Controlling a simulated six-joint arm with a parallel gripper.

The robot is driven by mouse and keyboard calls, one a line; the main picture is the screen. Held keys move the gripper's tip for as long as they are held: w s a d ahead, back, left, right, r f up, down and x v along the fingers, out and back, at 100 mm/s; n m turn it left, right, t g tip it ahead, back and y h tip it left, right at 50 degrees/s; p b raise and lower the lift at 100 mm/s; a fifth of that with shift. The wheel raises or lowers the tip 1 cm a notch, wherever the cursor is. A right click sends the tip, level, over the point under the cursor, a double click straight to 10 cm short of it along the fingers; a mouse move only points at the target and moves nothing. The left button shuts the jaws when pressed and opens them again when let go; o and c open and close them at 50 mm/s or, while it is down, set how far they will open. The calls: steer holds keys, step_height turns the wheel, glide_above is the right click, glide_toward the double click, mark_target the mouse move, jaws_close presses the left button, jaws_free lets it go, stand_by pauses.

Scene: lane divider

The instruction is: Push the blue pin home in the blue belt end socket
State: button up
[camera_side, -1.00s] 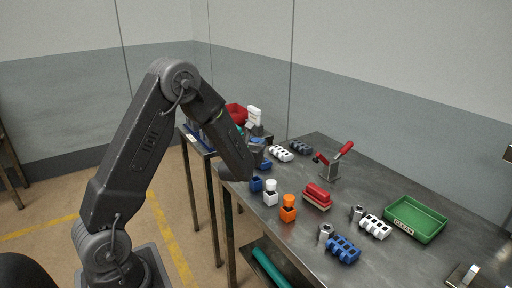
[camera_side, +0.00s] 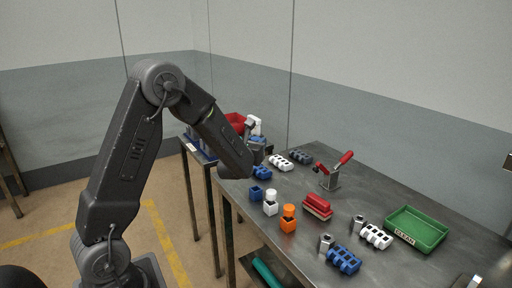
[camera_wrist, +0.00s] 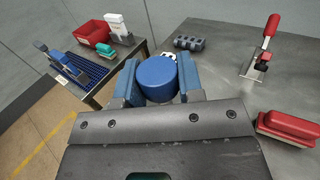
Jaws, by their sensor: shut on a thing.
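In the wrist view my gripper (camera_wrist: 158,82) is shut on the blue pin (camera_wrist: 157,76), whose round top shows between the two blue jaws. A blue belt end block (camera_side: 262,172) sits at the table's far left edge in the side view, close to my gripper (camera_side: 257,150). In the wrist view the pin and jaws hide the blue block. The pin's lower end and the socket are hidden, so I cannot tell how deep the pin sits. A blue square holder (camera_side: 256,194) stands nearer the camera and looks empty.
White (camera_side: 279,162) and grey (camera_side: 301,157) blocks continue the row. Holders with white (camera_side: 270,203) and orange (camera_side: 288,220) pins stand nearby. A red-handled clamp (camera_side: 331,174), red brush (camera_side: 318,206) and green tray (camera_side: 415,230) lie to the right. A side table (camera_wrist: 70,68) carries a red bin (camera_wrist: 93,32).

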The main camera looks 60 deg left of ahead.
steer(key=shift+r, duration=0.4)
steer(key=w+d+f+m+t+h, duration=0.1)
steer(key=w+d+f+m+h, duration=0.1)
steer(key=d, duration=1.3)
steer(key=w+d+f+m+t+h, duration=0.2)
steer(key=d+h, duration=0.4)
steer(key=d, duration=0.9)
steer(key=shift+f+m+h, duration=0.4)
steer(key=shift+f+m, duration=0.2)
steer(key=shift+m, duration=0.4)
steer(key=shift+d, duration=0.1)
steer(key=shift+f, duration=2.85)
steer(key=shift+f, duration=2.25)
